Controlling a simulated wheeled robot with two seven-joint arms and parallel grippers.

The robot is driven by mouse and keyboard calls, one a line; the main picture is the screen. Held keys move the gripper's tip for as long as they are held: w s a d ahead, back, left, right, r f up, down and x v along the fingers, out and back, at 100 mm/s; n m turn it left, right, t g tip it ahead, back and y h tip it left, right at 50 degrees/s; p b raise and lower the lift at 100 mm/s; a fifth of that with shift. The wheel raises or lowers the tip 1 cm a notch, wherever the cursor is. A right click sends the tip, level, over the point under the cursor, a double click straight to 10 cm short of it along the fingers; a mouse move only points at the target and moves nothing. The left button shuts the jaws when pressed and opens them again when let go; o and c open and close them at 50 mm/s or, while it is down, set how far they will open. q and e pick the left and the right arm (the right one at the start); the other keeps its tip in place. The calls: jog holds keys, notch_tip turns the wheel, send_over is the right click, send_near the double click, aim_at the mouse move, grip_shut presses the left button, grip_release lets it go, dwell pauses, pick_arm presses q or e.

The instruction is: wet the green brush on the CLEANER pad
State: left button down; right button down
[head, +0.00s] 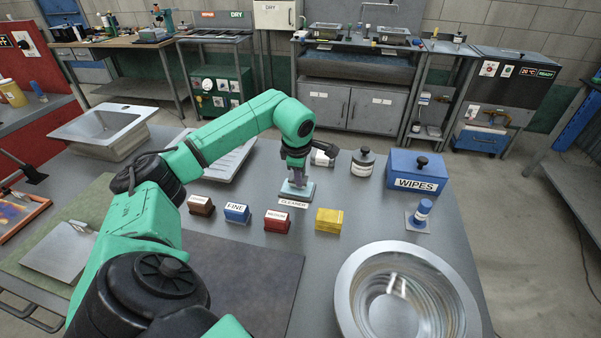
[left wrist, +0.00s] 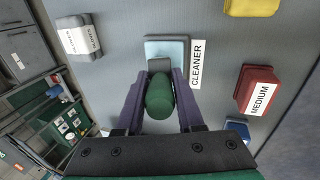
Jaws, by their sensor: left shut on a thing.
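My left gripper (head: 298,181) points down over the light blue CLEANER pad (head: 305,195), with its fingertips close above it. In the left wrist view the gripper (left wrist: 161,85) is shut on the green brush (left wrist: 159,98), whose rounded green handle faces the camera. The brush's grey lower end (left wrist: 160,65) overlaps the near edge of the pad (left wrist: 170,47); I cannot tell whether it touches. The white CLEANER label (left wrist: 196,63) lies beside the pad. In the head view the brush is mostly hidden by the gripper. My right gripper is not in view.
A brown block (head: 200,205), blue FINE block (head: 237,213), red MEDIUM block (head: 277,222) and yellow block (head: 328,220) stand in front of the pad. A metal bowl (head: 350,290) is front right.

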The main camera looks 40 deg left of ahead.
pick_arm(q)
notch_tip(320, 180, up, 7)
jog(key=p, duration=0.6)
jog(key=shift+r, duration=0.1)
dwell(0.6)
